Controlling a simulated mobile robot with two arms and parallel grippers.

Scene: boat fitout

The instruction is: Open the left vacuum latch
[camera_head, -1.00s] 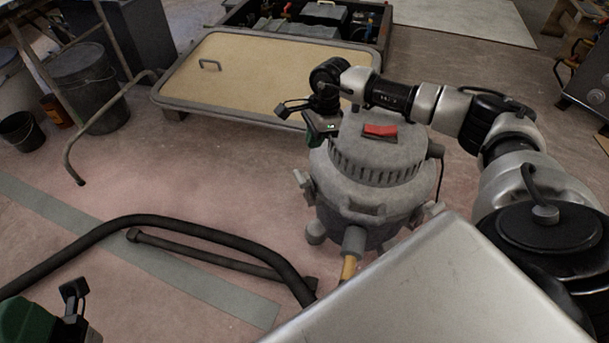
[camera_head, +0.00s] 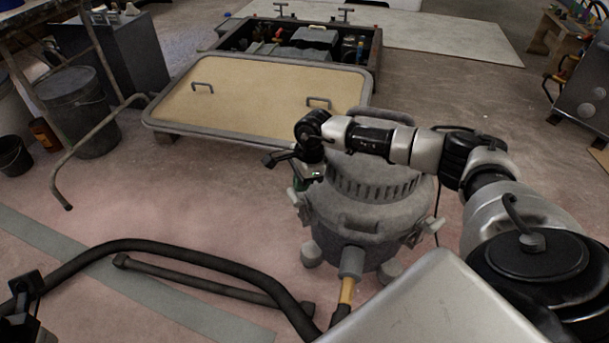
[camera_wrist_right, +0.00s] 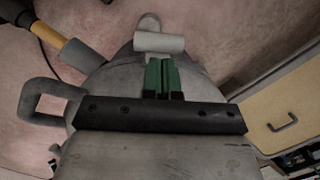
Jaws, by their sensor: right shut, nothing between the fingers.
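The vacuum (camera_head: 372,205) is a grey drum with a ribbed top, standing on the floor in the head view. Its left latch (camera_head: 297,200) is a small grey part on the drum's left side. The wrist view shows a grey piece, apparently this latch (camera_wrist_right: 160,43), just beyond my fingertips. My right gripper (camera_wrist_right: 162,72) has green fingers, shut and empty, over the drum's side. In the head view my right gripper (camera_head: 300,183) is mostly hidden by its wrist. I cannot tell whether it touches the latch. A dark part of my left gripper (camera_head: 24,292) shows at lower left, its fingers unclear.
A hose connector with a yellow section (camera_head: 347,285) sticks out of the vacuum's front. A right latch (camera_head: 432,226) is on the drum's other side. Floor left of the vacuum is clear.

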